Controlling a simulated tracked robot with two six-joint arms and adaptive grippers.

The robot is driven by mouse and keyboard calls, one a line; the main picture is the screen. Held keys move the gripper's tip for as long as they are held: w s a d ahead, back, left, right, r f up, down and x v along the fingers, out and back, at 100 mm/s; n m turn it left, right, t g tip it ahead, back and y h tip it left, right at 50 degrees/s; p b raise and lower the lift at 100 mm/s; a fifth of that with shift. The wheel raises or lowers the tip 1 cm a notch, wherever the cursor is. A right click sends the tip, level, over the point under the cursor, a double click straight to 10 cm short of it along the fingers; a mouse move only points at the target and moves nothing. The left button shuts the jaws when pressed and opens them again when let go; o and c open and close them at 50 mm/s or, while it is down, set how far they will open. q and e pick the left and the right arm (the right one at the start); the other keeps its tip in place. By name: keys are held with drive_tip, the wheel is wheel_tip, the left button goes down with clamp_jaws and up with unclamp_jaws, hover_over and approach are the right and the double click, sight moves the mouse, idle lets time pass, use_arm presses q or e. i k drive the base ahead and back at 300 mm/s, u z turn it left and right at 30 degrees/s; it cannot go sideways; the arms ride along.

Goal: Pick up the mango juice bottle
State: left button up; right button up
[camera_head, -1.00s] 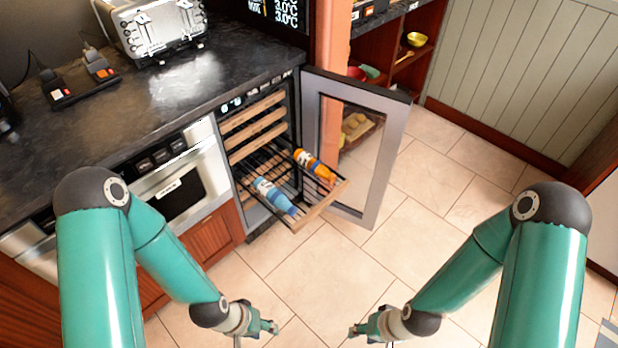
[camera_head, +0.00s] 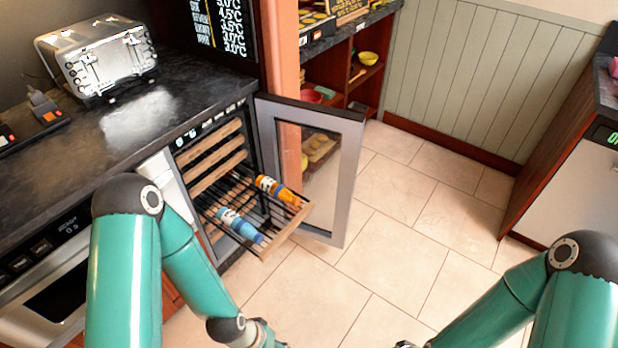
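An orange bottle (camera_head: 279,190), which looks like the mango juice bottle, lies on the pulled-out wire rack (camera_head: 287,233) of an open cooler. A blue bottle (camera_head: 240,225) lies on the same rack to its left. My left gripper (camera_head: 268,336) is at the bottom edge of the view, below and apart from the rack. My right gripper (camera_head: 404,344) is at the bottom edge further right, mostly cut off. Neither gripper touches a bottle. The fingers are too small and cropped to tell whether they are open.
The cooler's glass door (camera_head: 340,185) stands open to the right of the rack. A dark counter (camera_head: 120,125) with a toaster (camera_head: 98,58) runs along the left. An oven (camera_head: 50,285) is under it. The tiled floor (camera_head: 400,250) is clear. A cabinet (camera_head: 575,185) stands at the right.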

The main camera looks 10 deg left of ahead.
sight(280, 192)
drive_tip(key=z, duration=0.4)
drive_tip(key=i, duration=1.85)
drive_tip(key=u, duration=0.75)
drive_tip(key=k, duration=0.85)
drive_tip(key=u, duration=0.2)
drive_tip(key=i, duration=0.9)
drive_tip(key=z, duration=0.1)
